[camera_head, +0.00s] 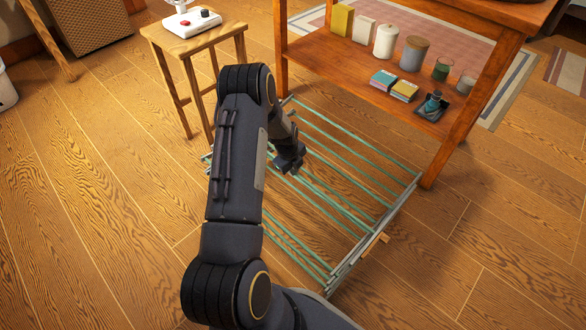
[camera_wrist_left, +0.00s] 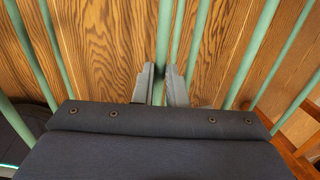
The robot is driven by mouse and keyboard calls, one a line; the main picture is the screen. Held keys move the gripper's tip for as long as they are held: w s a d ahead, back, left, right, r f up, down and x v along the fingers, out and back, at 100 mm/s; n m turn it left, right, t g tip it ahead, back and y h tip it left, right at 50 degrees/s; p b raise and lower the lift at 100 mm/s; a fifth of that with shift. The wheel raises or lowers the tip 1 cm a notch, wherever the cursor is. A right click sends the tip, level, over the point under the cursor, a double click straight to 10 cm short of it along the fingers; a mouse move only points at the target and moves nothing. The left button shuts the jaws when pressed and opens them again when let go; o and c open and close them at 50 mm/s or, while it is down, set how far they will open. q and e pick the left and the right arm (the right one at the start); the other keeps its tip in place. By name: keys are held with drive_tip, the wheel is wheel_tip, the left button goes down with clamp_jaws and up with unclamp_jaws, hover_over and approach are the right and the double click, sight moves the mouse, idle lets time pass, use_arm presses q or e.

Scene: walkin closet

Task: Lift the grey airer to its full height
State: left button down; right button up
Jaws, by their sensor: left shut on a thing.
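The grey airer (camera_head: 372,238) is a low, wide rack with grey end bars and several pale green rails. It sits close to the floor, folded down fairly flat, beside the wooden shelf table. My left arm reaches over it and hides part of its left side. My left gripper (camera_head: 287,165) is down among the middle rails. In the left wrist view, its two grey fingers (camera_wrist_left: 163,85) stand on either side of a green rail (camera_wrist_left: 165,40) and are shut on it. More rails run on both sides. My right gripper is not in view.
A wooden stool (camera_head: 195,42) with a white device on top stands close behind the airer's left side. The wooden shelf table (camera_head: 340,72) holds boxes, jars and soaps, and its front leg (camera_head: 450,150) stands by the airer's right corner. The floor at lower right is clear.

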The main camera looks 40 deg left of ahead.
use_arm(q)
wheel_tip(320, 180, up, 78)
drive_tip(key=p, duration=4.5)
drive_tip(key=shift+f+p, duration=0.2)
drive_tip(key=shift+p, duration=0.1)
drive_tip(key=shift+a, duration=0.1)
drive_tip(key=c, duration=1.5)
unclamp_jaws()
drive_tip(key=shift+f, duration=0.15)
drive_tip(key=r, duration=0.2)
drive_tip(key=s+r, duration=0.1)
drive_tip(key=r, duration=0.2)
drive_tip(key=r+b, duration=0.1)
drive_tip(key=r, duration=0.1)
drive_tip(key=shift+s+r, duration=0.25)
drive_tip(key=shift+r, duration=0.1)
